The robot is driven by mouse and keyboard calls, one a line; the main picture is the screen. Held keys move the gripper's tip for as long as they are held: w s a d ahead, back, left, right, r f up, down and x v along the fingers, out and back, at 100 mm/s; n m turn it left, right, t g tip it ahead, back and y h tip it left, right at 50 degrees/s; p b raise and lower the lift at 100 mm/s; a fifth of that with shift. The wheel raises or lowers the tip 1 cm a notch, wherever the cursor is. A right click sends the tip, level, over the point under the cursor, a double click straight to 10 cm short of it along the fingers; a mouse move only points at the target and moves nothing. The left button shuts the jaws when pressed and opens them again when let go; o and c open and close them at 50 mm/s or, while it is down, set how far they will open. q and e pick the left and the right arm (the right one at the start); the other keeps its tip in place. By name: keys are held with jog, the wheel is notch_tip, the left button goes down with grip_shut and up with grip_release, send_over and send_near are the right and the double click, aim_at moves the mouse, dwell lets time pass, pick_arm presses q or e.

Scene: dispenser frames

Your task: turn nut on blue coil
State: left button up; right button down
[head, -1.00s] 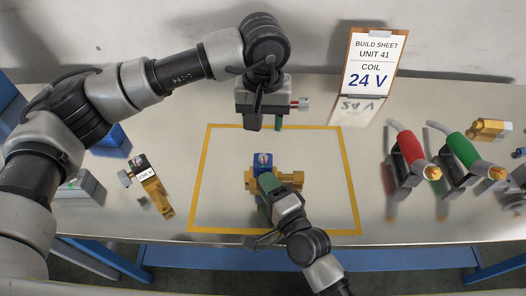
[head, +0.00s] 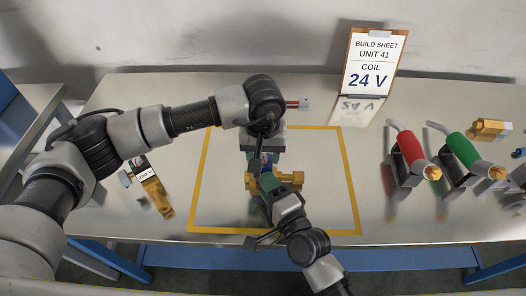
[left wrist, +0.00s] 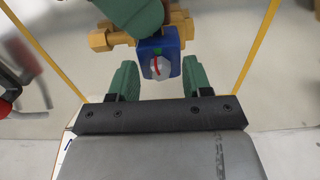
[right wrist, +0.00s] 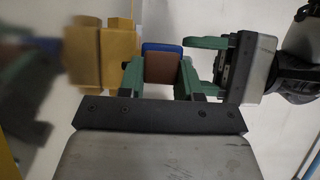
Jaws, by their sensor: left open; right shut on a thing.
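The blue coil (left wrist: 158,50) sits on the brass valve body (head: 291,180) inside the taped square. The silver nut (left wrist: 159,68) with a red mark is on the coil's face, seen in the left wrist view. My right gripper (right wrist: 162,75) is shut on the coil, whose brown side shows between its green fingers. My left gripper (left wrist: 160,82) is open, its green fingertips either side of the coil's near end and apart from the nut. It also shows in the right wrist view (right wrist: 210,65), just right of the coil. In the head view the arms mostly hide coil and nut.
The build sheet (head: 372,65) reads coil 24 V. A red-bodied part (head: 410,147) and a green-bodied part (head: 464,147) stand in holders at right. A brass part with a 230 V-like label (head: 150,180) lies at left. Yellow tape (head: 350,190) frames the work area.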

pick_arm(q)
grip_shut()
pick_arm(e)
jog(key=shift+f, duration=0.1)
pick_arm(q)
jog(key=shift+n, duration=0.3)
jog(key=n, duration=0.3)
jog(key=shift+n, duration=0.3)
jog(key=n, duration=0.3)
jog(key=shift+n, duration=0.3)
jog(key=n, duration=0.3)
jog(key=shift+n, duration=1.9)
